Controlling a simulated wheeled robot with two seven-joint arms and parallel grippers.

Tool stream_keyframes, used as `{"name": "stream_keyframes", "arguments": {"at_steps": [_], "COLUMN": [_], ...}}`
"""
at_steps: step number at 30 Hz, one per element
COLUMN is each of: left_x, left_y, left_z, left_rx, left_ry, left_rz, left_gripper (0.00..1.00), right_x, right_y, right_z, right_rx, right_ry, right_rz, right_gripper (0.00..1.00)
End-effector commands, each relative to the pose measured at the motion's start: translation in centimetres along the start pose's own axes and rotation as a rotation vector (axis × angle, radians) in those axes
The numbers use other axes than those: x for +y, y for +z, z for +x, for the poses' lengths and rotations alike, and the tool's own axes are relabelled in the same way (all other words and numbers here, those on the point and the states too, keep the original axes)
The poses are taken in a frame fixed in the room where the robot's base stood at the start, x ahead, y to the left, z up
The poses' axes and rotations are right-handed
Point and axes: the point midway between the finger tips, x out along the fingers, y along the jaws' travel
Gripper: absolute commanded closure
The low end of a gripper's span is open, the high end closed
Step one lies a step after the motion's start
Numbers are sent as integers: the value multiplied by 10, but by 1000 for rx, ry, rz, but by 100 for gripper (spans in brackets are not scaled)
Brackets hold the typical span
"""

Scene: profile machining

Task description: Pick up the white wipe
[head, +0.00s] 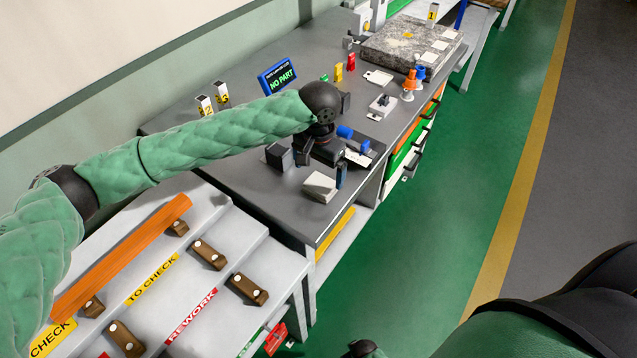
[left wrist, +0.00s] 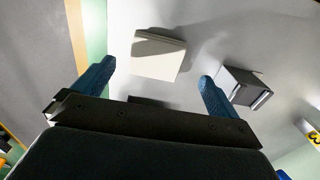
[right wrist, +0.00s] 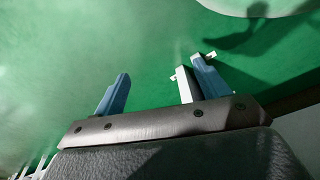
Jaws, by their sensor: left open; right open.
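The white wipe (head: 320,187) is a flat, folded, off-white pad on the grey bench top near its front corner. It also shows in the left wrist view (left wrist: 158,57), lying beyond and between the fingertips. My left gripper (head: 322,166) is open and empty, just behind and above the wipe in the head view. Its blue fingers (left wrist: 156,76) are spread wider than the wipe; I cannot tell the exact height. My right gripper (right wrist: 160,78) is open, with only green floor and a thin white piece in its view, away from the bench.
A dark grey block (head: 280,157) stands left of the wipe, close to one left finger (left wrist: 245,86). A blue-handled tool (head: 355,138) lies behind the gripper. A sloped rack (head: 235,235) with an orange profile (head: 125,255) stands in front of the bench. Green floor is free at right.

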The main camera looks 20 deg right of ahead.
Motion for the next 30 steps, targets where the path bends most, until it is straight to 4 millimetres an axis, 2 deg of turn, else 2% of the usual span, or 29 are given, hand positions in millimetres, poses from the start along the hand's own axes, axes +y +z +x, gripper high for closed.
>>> {"name": "stream_keyframes", "arguments": {"at_steps": [9, 15, 24, 26, 30], "left_x": [3, 3, 3, 3, 3], "left_y": [0, 0, 0, 0, 0], "left_z": [24, 43, 47, 47, 47], "left_rx": [-1, -1, 0, 0, 0], "left_ry": [0, 0, -1, 0, 0], "left_rz": [-1, -1, 0, 0, 0], "left_gripper": [2, 2, 2, 10, 37], "right_x": [11, 15, 16, 16, 16], "right_y": [25, 36, 38, 38, 38], "right_z": [27, 38, 41, 41, 41], "right_rx": [16, 27, 30, 30, 30], "right_ry": [13, 18, 19, 19, 19], "right_rz": [-11, -15, -16, -16, -16], "right_gripper": [26, 26, 26, 26, 26]}}
